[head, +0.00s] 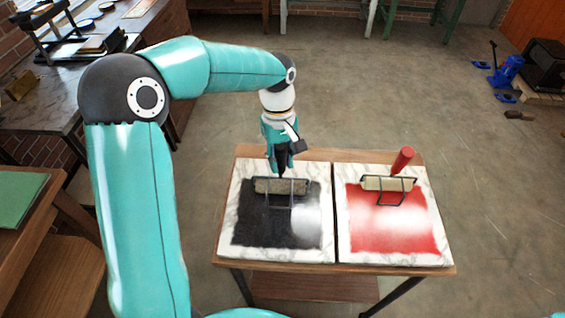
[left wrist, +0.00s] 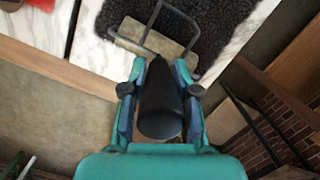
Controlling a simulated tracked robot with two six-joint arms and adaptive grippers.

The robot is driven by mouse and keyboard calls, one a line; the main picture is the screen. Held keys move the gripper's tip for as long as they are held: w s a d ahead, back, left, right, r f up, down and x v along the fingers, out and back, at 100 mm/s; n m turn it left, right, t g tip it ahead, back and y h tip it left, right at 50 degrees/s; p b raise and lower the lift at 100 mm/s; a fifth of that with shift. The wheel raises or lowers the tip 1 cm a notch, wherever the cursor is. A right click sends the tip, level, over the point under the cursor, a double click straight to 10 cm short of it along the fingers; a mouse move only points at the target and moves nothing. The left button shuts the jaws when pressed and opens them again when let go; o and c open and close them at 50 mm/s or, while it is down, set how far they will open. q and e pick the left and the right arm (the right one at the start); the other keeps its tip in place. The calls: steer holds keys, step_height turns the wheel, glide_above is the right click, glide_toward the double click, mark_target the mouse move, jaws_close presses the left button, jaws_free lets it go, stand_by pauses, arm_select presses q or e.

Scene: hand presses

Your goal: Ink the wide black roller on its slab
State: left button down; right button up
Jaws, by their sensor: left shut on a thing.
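The wide black roller (head: 281,186) has a pale cylinder, a dark wire frame and a black handle. It is at the back edge of the black ink patch on the left marble slab (head: 236,190). My left gripper (head: 282,168) is above its back end, shut on the handle. In the left wrist view, the fingers (left wrist: 160,75) close around the black handle (left wrist: 160,120), with the pale cylinder (left wrist: 150,38) beyond, over the slab's ink (left wrist: 205,22). Whether the cylinder touches the ink is hard to tell. My right gripper is not in view.
A second marble slab with red ink (head: 392,230) lies close on the right. A red-handled roller (head: 403,160) rests at its back. Both slabs sit on a small wooden table (head: 300,153).

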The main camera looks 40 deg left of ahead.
arm_select(q)
steer(key=shift+w+a, duration=0.3)
steer(key=shift+w, duration=0.15)
steer(key=shift+s+d+f+b, duration=0.1)
steer(key=shift+s+d+b, duration=0.25)
steer(key=shift+s, duration=0.25)
steer(key=s+d+b, duration=0.3)
steer(key=s+d, duration=0.4)
steer(key=s, duration=0.4)
steer(key=shift+s+r+b, duration=0.2)
steer(key=shift+s+b, duration=0.1)
stand_by(0.5)
steer(key=shift+w, duration=0.1)
